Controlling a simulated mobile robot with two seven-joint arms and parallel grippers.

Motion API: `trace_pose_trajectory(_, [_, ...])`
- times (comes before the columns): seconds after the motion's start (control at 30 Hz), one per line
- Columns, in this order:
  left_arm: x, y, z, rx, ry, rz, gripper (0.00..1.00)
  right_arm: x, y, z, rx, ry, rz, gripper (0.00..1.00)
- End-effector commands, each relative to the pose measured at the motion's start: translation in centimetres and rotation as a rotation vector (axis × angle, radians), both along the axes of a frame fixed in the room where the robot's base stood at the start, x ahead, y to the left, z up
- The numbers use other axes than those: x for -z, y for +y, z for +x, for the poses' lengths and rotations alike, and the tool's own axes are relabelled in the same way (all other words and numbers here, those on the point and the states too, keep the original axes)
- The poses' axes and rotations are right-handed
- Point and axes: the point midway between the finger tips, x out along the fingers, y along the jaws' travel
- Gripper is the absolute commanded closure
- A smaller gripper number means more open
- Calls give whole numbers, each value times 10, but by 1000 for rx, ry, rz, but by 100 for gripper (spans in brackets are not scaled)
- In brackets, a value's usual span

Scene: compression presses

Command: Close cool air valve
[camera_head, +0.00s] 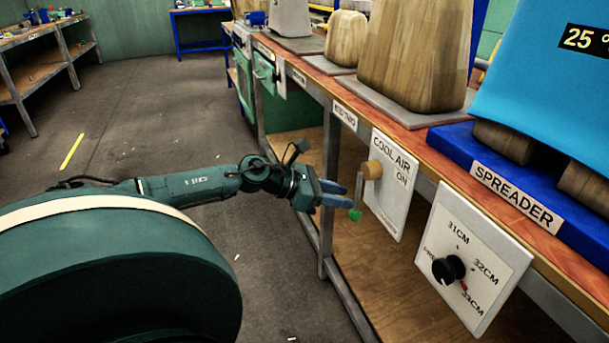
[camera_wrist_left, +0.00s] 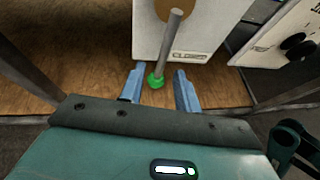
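The cool air valve is a white panel (camera_head: 401,188) labelled "COOL AIR ON", with a round wooden hub (camera_head: 372,170) and a grey lever. The lever hangs down and ends in a green tip (camera_head: 355,215). In the left wrist view the lever (camera_wrist_left: 168,45) runs down to the green tip (camera_wrist_left: 156,81), and a "CLOSED" label (camera_wrist_left: 189,56) shows low on the panel. My left gripper (camera_head: 340,193) is open, with its blue fingers (camera_wrist_left: 158,88) on either side of the green tip; I cannot tell whether they touch it. My right gripper is not in view.
A dial panel (camera_head: 473,258) marked in centimetres hangs right of the valve, below a blue spreader base (camera_head: 532,183). The wooden table edge (camera_head: 437,163) runs above the valve. A metal table leg (camera_head: 328,188) stands close to my left gripper. Open floor (camera_head: 130,120) lies to the left.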

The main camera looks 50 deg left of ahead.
Motion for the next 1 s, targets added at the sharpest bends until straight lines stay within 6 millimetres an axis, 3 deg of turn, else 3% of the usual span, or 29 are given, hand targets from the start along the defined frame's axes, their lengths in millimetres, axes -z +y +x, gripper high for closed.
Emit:
trace_pose_trajectory(0.3, [-20, 21, -33, -1, 3, -4, 67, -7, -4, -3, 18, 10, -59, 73])
trace_pose_trajectory(0.53, [-30, 36, -55, -1, -1, -1, 67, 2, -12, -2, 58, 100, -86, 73])
trace_pose_trajectory(1.0, [-32, 42, -63, 0, -1, 2, 67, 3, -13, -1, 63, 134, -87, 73])
